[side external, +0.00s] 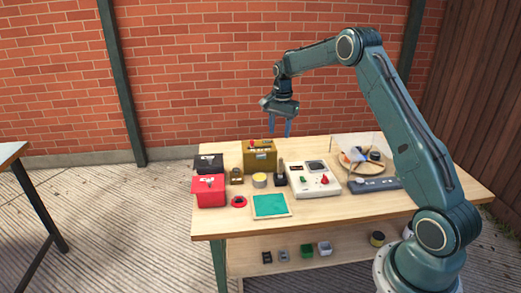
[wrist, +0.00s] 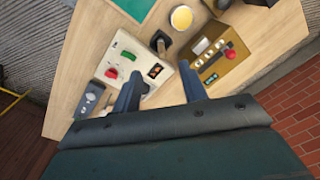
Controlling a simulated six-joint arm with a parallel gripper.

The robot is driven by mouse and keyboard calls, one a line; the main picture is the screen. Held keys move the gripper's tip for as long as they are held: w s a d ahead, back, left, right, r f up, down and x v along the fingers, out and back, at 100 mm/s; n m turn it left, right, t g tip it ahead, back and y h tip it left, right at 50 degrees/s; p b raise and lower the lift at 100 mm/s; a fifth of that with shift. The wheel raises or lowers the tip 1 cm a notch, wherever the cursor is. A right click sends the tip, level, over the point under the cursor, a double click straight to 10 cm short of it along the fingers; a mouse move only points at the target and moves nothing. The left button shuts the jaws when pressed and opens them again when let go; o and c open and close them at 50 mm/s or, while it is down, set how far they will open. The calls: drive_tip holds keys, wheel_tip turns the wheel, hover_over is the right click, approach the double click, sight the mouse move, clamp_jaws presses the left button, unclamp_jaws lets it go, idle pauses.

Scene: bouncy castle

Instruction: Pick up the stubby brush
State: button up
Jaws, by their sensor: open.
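My gripper (side external: 281,131) is open and empty, raised well above the table. In the wrist view its two fingers (wrist: 161,73) point down at the gap between a white control box and a brown-gold box. A small dark upright thing (side external: 281,171) stands between those boxes; it may be the stubby brush, but I cannot tell for sure. It also shows in the wrist view (wrist: 160,42), just beyond the fingertips, with a dark top. Some small things lie in a round tan tray (side external: 379,183) at the right, too small to name.
The white control box (side external: 325,188) and brown-gold box (side external: 259,165) flank the dark thing closely. A clear panel (side external: 350,143) stands by the tray.

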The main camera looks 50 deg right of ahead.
drive_tip(key=m, duration=0.1)
hover_over(281, 158)
wheel_tip(281, 158, down, 5)
drive_tip(key=shift+s+r, duration=0.15)
drive_tip(key=shift+r, duration=0.05)
drive_tip(key=shift+f+g, duration=0.1)
drive_tip(key=shift+g, duration=0.2)
wheel_tip(281, 158, down, 8)
drive_tip(key=shift+r, duration=0.1)
drive_tip(key=shift+f, duration=0.3)
drive_tip(key=shift+f, duration=2.6)
clamp_jaws()
